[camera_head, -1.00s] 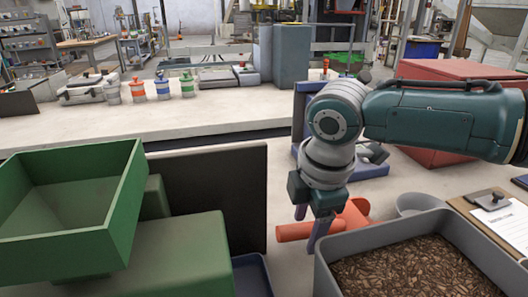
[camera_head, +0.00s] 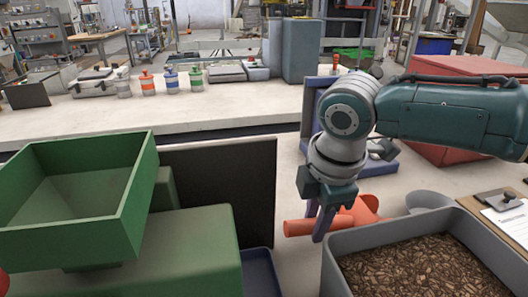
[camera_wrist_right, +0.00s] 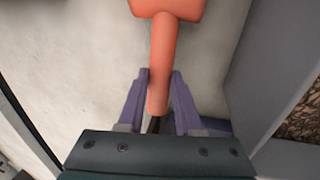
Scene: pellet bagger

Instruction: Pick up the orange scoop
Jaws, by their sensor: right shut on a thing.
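The orange scoop (camera_head: 362,211) lies on the white table just behind the grey pellet bin, its handle pointing left. My right gripper (camera_head: 320,228) reaches down over the handle, with its purple fingers on either side of it. In the right wrist view the scoop's handle (camera_wrist_right: 159,70) runs between the two fingers of the gripper (camera_wrist_right: 158,95), which is shut on it. The scoop's bowl is partly cut off at the top of that view. The left gripper does not show.
The grey bin (camera_head: 400,228) of brown pellets stands close in front of the scoop. A green hopper (camera_head: 118,190) and a dark panel (camera_head: 225,190) are at left. A clipboard (camera_head: 505,218) lies at right, and a red case (camera_head: 440,150) stands behind.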

